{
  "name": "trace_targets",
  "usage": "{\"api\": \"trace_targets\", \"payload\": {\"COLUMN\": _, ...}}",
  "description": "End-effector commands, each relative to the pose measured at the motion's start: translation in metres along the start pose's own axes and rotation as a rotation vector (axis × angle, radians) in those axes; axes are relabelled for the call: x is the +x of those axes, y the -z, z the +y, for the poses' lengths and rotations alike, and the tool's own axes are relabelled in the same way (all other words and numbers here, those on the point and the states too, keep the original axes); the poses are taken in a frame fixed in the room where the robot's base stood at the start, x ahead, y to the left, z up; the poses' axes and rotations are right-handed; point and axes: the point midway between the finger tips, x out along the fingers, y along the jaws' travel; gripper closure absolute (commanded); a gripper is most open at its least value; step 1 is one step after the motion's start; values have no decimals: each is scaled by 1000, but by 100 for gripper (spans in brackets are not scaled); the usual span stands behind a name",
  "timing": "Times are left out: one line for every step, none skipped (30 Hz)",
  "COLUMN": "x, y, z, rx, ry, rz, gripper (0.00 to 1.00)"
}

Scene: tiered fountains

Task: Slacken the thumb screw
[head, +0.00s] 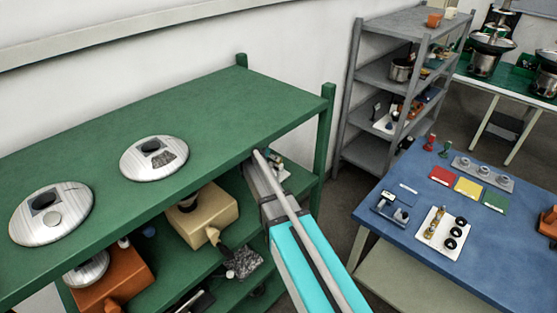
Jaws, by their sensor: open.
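I cannot pick out the thumb screw for certain. On the blue table, a white board (431,239) carries brass-coloured parts and black round knobs. A small dark and silver device (390,208) stands left of it. Another small fixture (279,168) shows on the green shelf unit's second level, partly hidden behind my arm. My cyan and grey arm reaches up from the bottom to the front edge of the green shelf unit (225,97). I cannot make out my gripper's fingers.
Two round metal discs (155,172) lie on the green top. A tan box (203,216) and an orange box (112,287) stand below. The blue table (480,270) also holds red, yellow and green cards. A grey rack (390,78) stands behind. Floor shows between shelf and table.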

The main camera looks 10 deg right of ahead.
Motion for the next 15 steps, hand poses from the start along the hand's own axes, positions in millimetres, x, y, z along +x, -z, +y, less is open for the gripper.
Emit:
{"api": "trace_targets", "payload": {"x": 2, "y": 0, "z": 0, "rx": 0, "ry": 0, "rz": 0, "gripper": 29}}
{"api": "trace_targets", "payload": {"x": 3, "y": -1, "z": 0, "rx": 0, "ry": 0, "rz": 0, "gripper": 29}}
{"api": "trace_targets", "payload": {"x": 5, "y": -1, "z": 0, "rx": 0, "ry": 0, "rz": 0, "gripper": 29}}
{"api": "trace_targets", "payload": {"x": 6, "y": -1, "z": 0, "rx": 0, "ry": 0, "rz": 0, "gripper": 29}}
{"api": "trace_targets", "payload": {"x": 8, "y": -1, "z": 0, "rx": 0, "ry": 0, "rz": 0, "gripper": 29}}
{"api": "trace_targets", "payload": {"x": 11, "y": -1, "z": 0, "rx": 0, "ry": 0, "rz": 0, "gripper": 29}}
{"api": "trace_targets", "payload": {"x": 13, "y": -1, "z": 0, "rx": 0, "ry": 0, "rz": 0, "gripper": 29}}
{"api": "trace_targets", "payload": {"x": 15, "y": -2, "z": 0, "rx": 0, "ry": 0, "rz": 0, "gripper": 29}}
{"api": "trace_targets", "payload": {"x": 19, "y": -2, "z": 0, "rx": 0, "ry": 0, "rz": 0, "gripper": 29}}
{"api": "trace_targets", "payload": {"x": 21, "y": -2, "z": 0, "rx": 0, "ry": 0, "rz": 0, "gripper": 29}}
{"api": "trace_targets", "payload": {"x": 24, "y": -2, "z": 0, "rx": 0, "ry": 0, "rz": 0, "gripper": 29}}
{"api": "trace_targets", "payload": {"x": 28, "y": -2, "z": 0, "rx": 0, "ry": -1, "rz": 0, "gripper": 29}}
{"api": "trace_targets", "payload": {"x": 31, "y": -2, "z": 0, "rx": 0, "ry": -1, "rz": 0, "gripper": 29}}
{"api": "trace_targets", "payload": {"x": 34, "y": -2, "z": 0, "rx": 0, "ry": -1, "rz": 0, "gripper": 29}}
{"api": "trace_targets", "payload": {"x": 38, "y": -2, "z": -1, "rx": 0, "ry": -1, "rz": 0, "gripper": 29}}
